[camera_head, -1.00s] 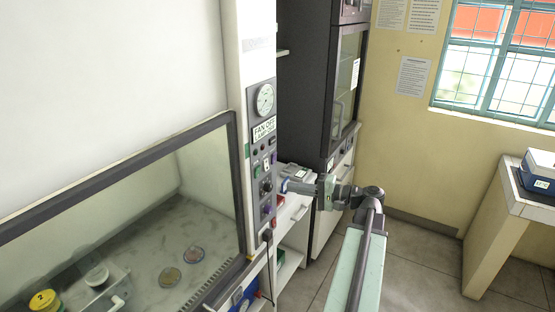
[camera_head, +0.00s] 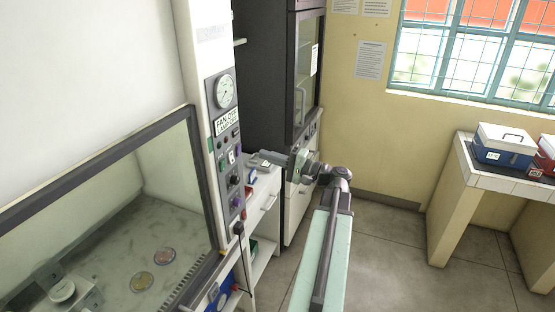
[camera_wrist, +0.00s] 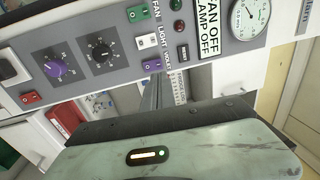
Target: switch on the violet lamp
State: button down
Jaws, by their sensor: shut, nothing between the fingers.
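The control panel (camera_head: 226,140) is on the upright post of the cabinet. In the wrist view, a small violet rocker switch (camera_wrist: 152,65) sits below a white switch (camera_wrist: 147,42) and a green switch (camera_wrist: 137,13). A sign (camera_wrist: 208,38) there reads "FAN OFF, LAMP OFF". My gripper (camera_head: 262,158) is level with the switches in the head view, pointing left at the panel. In the wrist view its narrow shut fingers (camera_wrist: 153,84) end just below the violet switch. Whether they touch it I cannot tell.
A violet knob (camera_wrist: 57,68), a black knob (camera_wrist: 100,52) and a red switch (camera_wrist: 30,97) lie left of the violet switch in the wrist view. A gauge (camera_head: 224,91) is at the panel top. The glass cabinet (camera_head: 305,80) stands behind my arm. Floor at right is clear.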

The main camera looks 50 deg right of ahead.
aim_at(239, 147)
jog(key=x, duration=0.7)
jog(key=shift+p, duration=0.3)
jog(key=shift+w+a+r, duration=0.15)
jog(key=shift+a+r, duration=0.05)
jog(key=shift+a, duration=0.05)
jog(key=shift+d+f, duration=0.15)
jog(key=shift+d, duration=0.05)
jog(key=shift+s+d, duration=0.1)
jog(key=shift+s, duration=0.35)
jog(key=r+p+v, duration=0.2)
jog(key=r+v, duration=0.1)
jog(key=v, duration=1)
jog(key=shift+s, duration=0.15)
